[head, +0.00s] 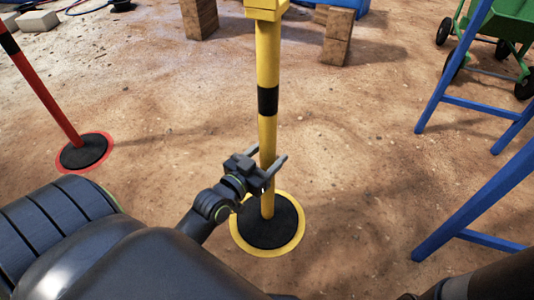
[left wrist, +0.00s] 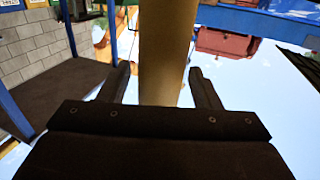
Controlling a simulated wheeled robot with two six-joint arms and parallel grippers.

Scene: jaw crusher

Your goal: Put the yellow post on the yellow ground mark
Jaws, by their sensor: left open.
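The yellow post (head: 268,60), with a black band, stands upright on a round black base (head: 270,228) in the head view. The base sits inside the yellow ground mark (head: 246,243), which shows as a ring around it. My left gripper (head: 268,162) is open, with its fingers on either side of the post's lower shaft. In the left wrist view the post (left wrist: 164,60) rises between the two open fingers (left wrist: 163,85), with gaps visible on both sides. My right gripper is not in view.
A red post (head: 40,85) stands on a red ground mark (head: 108,150) at the left. Blue frame legs (head: 480,205) stand at the right, with a green cart (head: 505,20) behind. Wooden blocks (head: 337,37) stand at the back. Open dirt surrounds the yellow mark.

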